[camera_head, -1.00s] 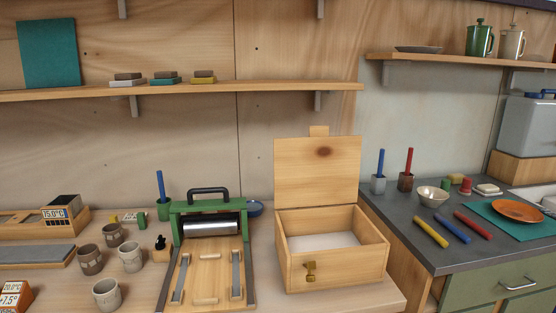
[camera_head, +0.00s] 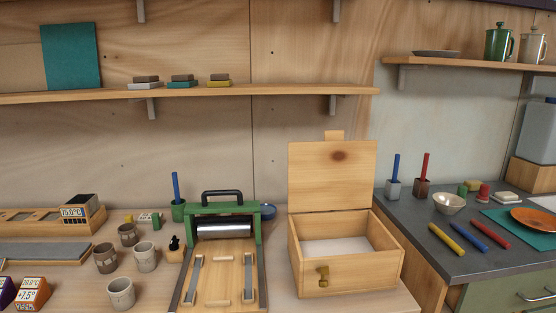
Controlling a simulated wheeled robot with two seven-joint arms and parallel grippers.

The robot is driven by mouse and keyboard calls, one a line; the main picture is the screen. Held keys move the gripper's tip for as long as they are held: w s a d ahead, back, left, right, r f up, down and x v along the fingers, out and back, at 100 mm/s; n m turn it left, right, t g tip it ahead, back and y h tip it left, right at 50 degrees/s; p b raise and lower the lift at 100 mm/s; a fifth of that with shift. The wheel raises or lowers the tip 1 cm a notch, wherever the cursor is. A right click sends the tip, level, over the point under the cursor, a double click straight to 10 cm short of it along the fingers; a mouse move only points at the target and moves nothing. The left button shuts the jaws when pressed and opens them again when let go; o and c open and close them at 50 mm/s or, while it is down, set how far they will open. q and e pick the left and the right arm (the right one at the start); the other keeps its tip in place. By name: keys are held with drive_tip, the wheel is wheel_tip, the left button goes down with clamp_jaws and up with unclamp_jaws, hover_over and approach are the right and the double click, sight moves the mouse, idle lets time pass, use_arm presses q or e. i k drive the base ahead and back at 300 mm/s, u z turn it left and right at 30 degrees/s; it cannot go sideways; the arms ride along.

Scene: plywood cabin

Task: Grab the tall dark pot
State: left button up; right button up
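A tall dark green pot (camera_head: 497,45) with a lid knob and a side handle stands upright on the right wall shelf. A pale lidded pot (camera_head: 532,47) of similar shape stands just to its right. Neither of my grippers is in view, so nothing is seen touching the pots.
A grey plate (camera_head: 436,53) lies left of the pots on the right shelf (camera_head: 460,64). Below are an open wooden box (camera_head: 345,272), a green-framed roller press (camera_head: 222,228), several cups and a dark counter (camera_head: 420,235) with coloured sticks and a bowl (camera_head: 449,203).

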sight(105, 255)
drive_tip(key=k, duration=0.55)
drive_tip(key=u, duration=0.85)
drive_tip(key=i, duration=1.15)
drive_tip(key=u, duration=1)
